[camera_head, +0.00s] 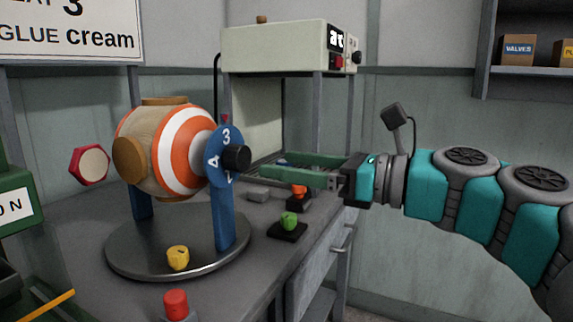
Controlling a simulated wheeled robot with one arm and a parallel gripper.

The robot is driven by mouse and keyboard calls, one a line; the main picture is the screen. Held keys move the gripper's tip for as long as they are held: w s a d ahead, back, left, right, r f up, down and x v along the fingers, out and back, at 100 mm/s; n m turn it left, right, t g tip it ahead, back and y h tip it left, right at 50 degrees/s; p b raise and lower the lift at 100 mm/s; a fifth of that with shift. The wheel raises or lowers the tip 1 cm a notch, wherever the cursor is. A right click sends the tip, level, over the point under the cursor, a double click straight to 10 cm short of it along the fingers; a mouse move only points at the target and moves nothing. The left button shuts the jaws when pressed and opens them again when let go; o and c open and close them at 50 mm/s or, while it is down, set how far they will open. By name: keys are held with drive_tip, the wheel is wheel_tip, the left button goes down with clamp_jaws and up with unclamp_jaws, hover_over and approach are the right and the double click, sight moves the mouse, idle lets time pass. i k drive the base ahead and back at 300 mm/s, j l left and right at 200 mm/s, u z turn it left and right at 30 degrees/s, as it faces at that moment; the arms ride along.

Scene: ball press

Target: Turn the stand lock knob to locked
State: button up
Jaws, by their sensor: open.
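The stand is a round grey metal base (120,262) with blue uprights (224,222). It carries a ball (182,150) with orange and white rings and tan patches. A black knob (237,158) sticks out from the blue numbered dial (222,137) on the ball's right; "3" and "4" show. A yellow knob (178,257) sits at the base's front. I cannot tell from markings which knob is the lock. My gripper (270,166) reaches in from the right with its green fingers apart. It looks empty, to the right of the black knob; its exact gap is unclear.
A green piece (289,220) and an orange piece (299,191) sit on dark bases on the grey bench, below my gripper. A red button (175,303) is at the front. A beige machine (275,50) stands behind. A red-rimmed hexagon (90,164) is at left.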

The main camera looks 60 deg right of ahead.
sight(178, 257)
drive_tip(key=k, duration=1)
